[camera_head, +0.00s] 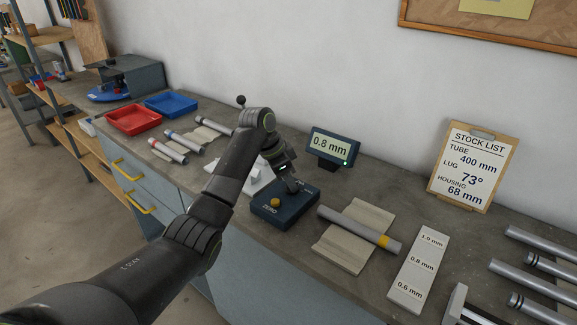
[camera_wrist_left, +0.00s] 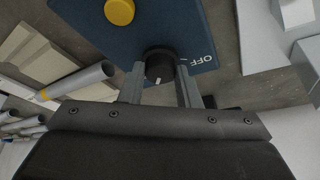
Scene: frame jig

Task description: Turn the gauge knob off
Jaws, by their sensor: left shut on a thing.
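The gauge box (camera_head: 268,214) is a dark blue block on the bench, with a yellow button (camera_head: 275,202) marked ZERO. My left gripper (camera_head: 291,184) is above the box's far right part. In the left wrist view my left gripper (camera_wrist_left: 160,82) is shut on the black knob (camera_wrist_left: 159,65), one finger on each side. The knob's white mark points roughly toward the gripper body, not at the word OFF (camera_wrist_left: 197,60) beside it. The gauge display (camera_head: 332,146) behind the box is lit, reads 0.8 mm and shows a green light. My right gripper is not in view.
A grey tube with a yellow band (camera_head: 384,241) lies on a pale grooved block (camera_head: 345,255) right of the box. A thickness card (camera_head: 419,266) and several tubes lie farther right. Red (camera_head: 133,119) and blue (camera_head: 171,103) trays stand at the left. A stock list clipboard (camera_head: 470,167) leans on the wall.

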